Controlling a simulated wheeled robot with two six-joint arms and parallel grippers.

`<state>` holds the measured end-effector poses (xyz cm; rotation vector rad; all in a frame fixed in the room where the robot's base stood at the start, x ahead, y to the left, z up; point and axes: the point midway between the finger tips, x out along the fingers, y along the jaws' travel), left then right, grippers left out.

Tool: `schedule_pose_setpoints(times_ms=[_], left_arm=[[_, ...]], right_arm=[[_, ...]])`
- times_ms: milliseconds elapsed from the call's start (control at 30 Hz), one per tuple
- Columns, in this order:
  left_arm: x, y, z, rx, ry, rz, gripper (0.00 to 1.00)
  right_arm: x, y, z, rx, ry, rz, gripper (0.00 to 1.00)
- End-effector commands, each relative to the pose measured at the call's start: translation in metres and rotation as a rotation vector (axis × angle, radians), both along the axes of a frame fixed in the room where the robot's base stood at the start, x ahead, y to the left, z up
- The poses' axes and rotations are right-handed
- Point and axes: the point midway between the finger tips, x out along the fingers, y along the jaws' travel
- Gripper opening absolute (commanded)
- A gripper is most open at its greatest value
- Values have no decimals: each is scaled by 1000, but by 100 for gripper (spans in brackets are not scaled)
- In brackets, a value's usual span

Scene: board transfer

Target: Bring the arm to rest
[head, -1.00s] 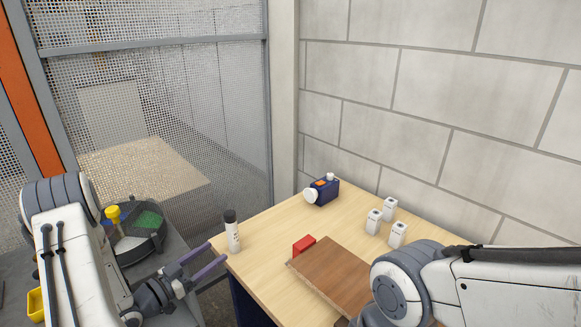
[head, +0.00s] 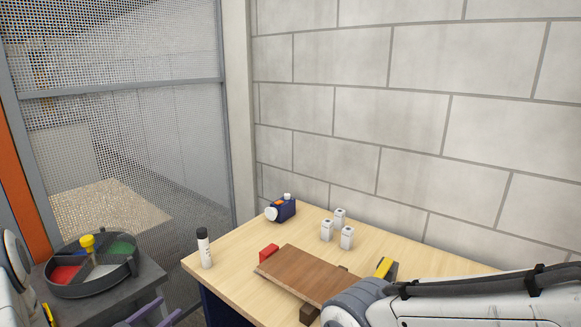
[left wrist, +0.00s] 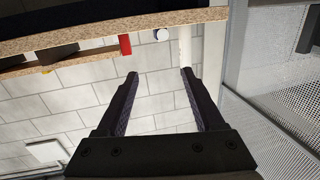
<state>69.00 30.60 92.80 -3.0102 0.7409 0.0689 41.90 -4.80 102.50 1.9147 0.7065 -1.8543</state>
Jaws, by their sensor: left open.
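My left gripper (head: 157,312) is at the bottom edge of the head view, left of the table, with only its purple fingers partly showing. In the left wrist view its two fingers (left wrist: 160,75) stand apart with nothing between them. My right arm enters at the lower right of the head view; its gripper is out of sight. The brown board (head: 305,274) lies at the table's front, partly hidden by that arm.
The wooden table (head: 232,268) holds a white bottle with a black cap (head: 205,250), a red block (head: 269,253), a dark blue device (head: 281,208) and several white containers (head: 347,238). A round divided tray (head: 92,290) sits on a grey stand at left. A mesh fence stands behind.

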Motion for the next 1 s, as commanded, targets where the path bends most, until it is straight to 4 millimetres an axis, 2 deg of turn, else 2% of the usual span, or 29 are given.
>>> schedule_pose_setpoints(times_ms=[100,467,667,767,867,967,1000], left_arm=[[13,-18,-2,49,40,-25,70],[46,-60,-4,269,221,-37,70],[56,-98,8,444,375,-9,70],[47,-127,23,536,482,20,70],[21,-158,39,601,604,49,70],[-21,-189,55,637,732,59,70],[-43,-202,60,647,786,53,70]], right_arm=[[0,0,-1,-1,1,0,75],[0,0,-1,-1,1,0,75],[0,0,-1,-1,1,0,75],[0,0,-1,-1,1,0,75],[0,0,-1,-1,1,0,75],[0,0,-1,-1,1,0,75],[0,0,-1,-1,1,0,75]])
